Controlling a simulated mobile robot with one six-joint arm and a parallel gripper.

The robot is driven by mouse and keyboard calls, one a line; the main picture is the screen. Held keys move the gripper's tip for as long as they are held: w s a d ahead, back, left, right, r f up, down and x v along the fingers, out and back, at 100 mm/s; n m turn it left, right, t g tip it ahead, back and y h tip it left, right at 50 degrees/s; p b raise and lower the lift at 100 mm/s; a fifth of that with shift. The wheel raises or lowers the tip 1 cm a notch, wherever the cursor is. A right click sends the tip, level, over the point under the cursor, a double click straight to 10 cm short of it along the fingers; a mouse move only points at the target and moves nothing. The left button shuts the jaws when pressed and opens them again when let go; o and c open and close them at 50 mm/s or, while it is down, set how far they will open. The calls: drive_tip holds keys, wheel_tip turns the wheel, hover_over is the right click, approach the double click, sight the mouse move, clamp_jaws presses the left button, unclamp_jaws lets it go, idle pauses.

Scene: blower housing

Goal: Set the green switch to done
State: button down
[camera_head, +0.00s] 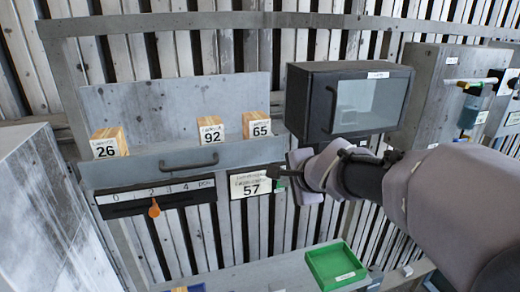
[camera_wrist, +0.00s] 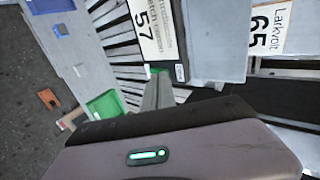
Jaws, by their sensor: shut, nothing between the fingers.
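A small green piece (camera_head: 280,188) shows just below my gripper (camera_head: 274,173), right of the sign marked 57 (camera_head: 250,183). A green piece also shows in the wrist view (camera_wrist: 152,70) at the tips of my gripper (camera_wrist: 157,78), with a small white label beside it. I cannot tell if it is the green switch, how it is set, or whether the fingers touch it. My gripper is shut and empty. A dark slider scale (camera_head: 155,194) runs from 0 to 4 and DONE. Its orange pointer (camera_head: 153,208) sits towards the low end.
A shelf with a handle (camera_head: 188,163) bears wooden blocks marked 26 (camera_head: 109,143), 92 (camera_head: 210,131) and 65 (camera_head: 256,125). A dark glass-fronted box (camera_head: 350,100) stands close above my arm. A green tray (camera_head: 335,266) lies below. A grey cabinet (camera_head: 50,215) is at left.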

drive_tip(key=shift+w, duration=0.2)
drive_tip(key=shift+w+a+r+p, duration=0.15)
drive_tip(key=shift+w+r+p, duration=0.25)
drive_tip(key=shift+r+p, duration=0.2)
drive_tip(key=shift+w+a+r+p, duration=0.1)
drive_tip(key=shift+w+r+p, duration=0.25)
drive_tip(key=shift+r+p, duration=0.25)
drive_tip(key=shift+d, duration=0.1)
